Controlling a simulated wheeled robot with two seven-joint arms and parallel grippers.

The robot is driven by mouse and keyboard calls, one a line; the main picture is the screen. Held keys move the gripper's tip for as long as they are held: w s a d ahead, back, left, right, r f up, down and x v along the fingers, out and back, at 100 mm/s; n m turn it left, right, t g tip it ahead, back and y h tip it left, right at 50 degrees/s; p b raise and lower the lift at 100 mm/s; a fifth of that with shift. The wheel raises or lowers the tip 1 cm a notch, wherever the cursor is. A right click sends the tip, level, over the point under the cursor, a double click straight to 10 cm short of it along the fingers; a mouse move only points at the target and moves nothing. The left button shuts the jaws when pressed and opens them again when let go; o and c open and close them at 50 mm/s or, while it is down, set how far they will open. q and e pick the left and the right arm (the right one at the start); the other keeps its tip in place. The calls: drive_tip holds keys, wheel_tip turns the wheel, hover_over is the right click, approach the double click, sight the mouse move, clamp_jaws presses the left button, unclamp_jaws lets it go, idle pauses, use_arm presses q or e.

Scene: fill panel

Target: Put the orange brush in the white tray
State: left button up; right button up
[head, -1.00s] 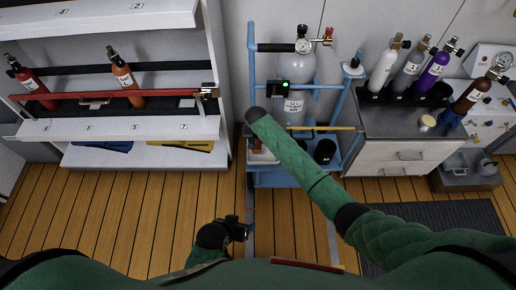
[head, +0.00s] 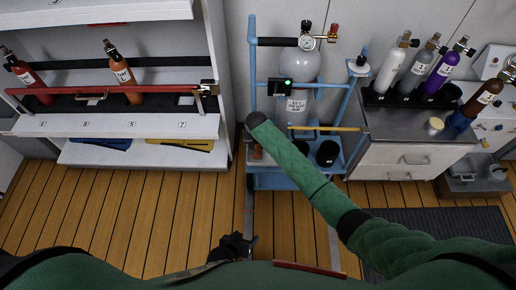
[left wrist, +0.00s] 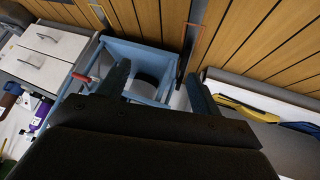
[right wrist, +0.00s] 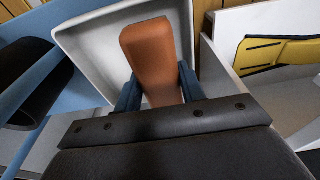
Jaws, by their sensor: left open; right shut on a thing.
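The orange brush (right wrist: 150,50) shows in the right wrist view as an orange-brown block between the fingers of my right gripper (right wrist: 158,88), which is shut on it. The white tray (right wrist: 92,50) lies behind and around the brush in that view; I cannot tell whether the brush touches it. In the head view my right arm hides most of the gripper and tray, and only a bit of the brush (head: 257,153) shows on the blue cart. My left gripper (head: 248,242) is low over the floor, open and empty; it also shows in the left wrist view (left wrist: 158,82).
The blue cart (head: 270,180) carries a gas cylinder (head: 298,75) and black cups (head: 327,153). A white shelf (head: 120,126) with bottles stands at left. A drawer cabinet (head: 400,160) with several cylinders stands at right. The wooden floor (head: 120,215) in front is clear.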

wheel_tip(320, 180, down, 3)
drive_tip(key=shift+r+b, duration=0.15)
drive_tip(key=shift+b, duration=1.05)
use_arm(q)
drive_tip(key=f, duration=0.2)
drive_tip(key=d+f, duration=0.1)
drive_tip(key=shift+w+f, duration=0.35)
drive_tip(key=shift+w, duration=0.05)
use_arm(e)
drive_tip(key=shift+r, duration=0.1)
use_arm(q)
drive_tip(key=shift+r, duration=0.1)
drive_tip(key=shift+s, duration=0.1)
use_arm(e)
drive_tip(key=o, duration=0.8)
